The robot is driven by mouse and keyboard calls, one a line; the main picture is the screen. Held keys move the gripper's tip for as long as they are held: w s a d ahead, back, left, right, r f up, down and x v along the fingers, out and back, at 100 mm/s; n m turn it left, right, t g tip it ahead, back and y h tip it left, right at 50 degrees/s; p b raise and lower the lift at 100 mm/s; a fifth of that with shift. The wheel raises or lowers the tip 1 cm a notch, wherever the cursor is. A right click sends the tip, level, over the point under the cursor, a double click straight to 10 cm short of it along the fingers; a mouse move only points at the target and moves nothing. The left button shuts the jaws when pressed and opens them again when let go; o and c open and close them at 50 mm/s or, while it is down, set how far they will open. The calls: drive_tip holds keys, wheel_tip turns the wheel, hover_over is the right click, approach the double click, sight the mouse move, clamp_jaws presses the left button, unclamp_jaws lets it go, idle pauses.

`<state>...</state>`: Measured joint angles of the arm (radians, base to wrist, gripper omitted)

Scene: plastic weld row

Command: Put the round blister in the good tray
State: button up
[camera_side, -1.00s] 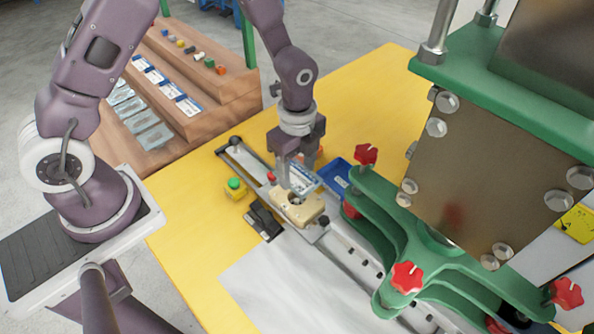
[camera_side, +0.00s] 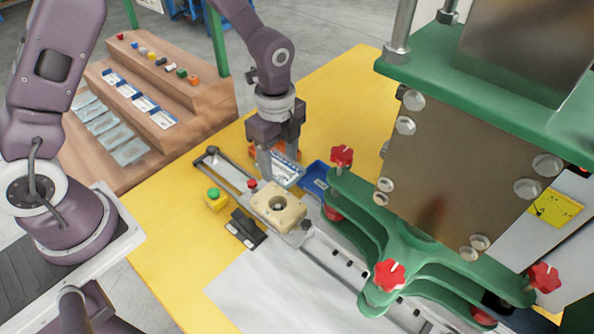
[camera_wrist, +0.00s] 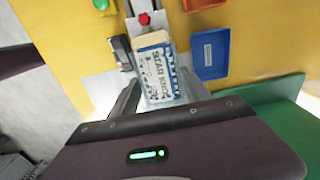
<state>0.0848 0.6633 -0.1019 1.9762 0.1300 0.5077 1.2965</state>
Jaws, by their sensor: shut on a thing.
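My gripper (camera_side: 278,170) is shut on a blister pack (camera_side: 287,176) and holds it above the slide rail, behind the beige nest. In the wrist view the pack (camera_wrist: 158,72) shows a white and blue printed card between the fingers; its blister shape cannot be made out. The beige nest (camera_side: 290,218) has an empty round hollow. A blue tray (camera_side: 316,181) lies just right of the pack; it looks empty in the wrist view (camera_wrist: 212,52). An orange tray (camera_side: 291,153) is partly hidden behind my gripper. I cannot read which tray is the good one.
The green press (camera_side: 420,240) with red knobs stands close on the right. A wooden stepped rack (camera_side: 190,110) holds cards and sheets at the back left.

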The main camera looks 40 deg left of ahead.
drive_tip(key=w+f, duration=0.3)
drive_tip(key=w, duration=1)
hover_over(316, 180)
wheel_tip(316, 180, down, 10)
drive_tip(key=shift+s+r, duration=0.1)
drive_tip(key=shift+r, duration=0.15)
drive_tip(key=o, duration=1)
drive_tip(key=shift+f, duration=0.1)
drive_tip(key=shift+o, duration=0.2)
wheel_tip(316, 180, up, 12)
drive_tip(key=shift+r, duration=0.25)
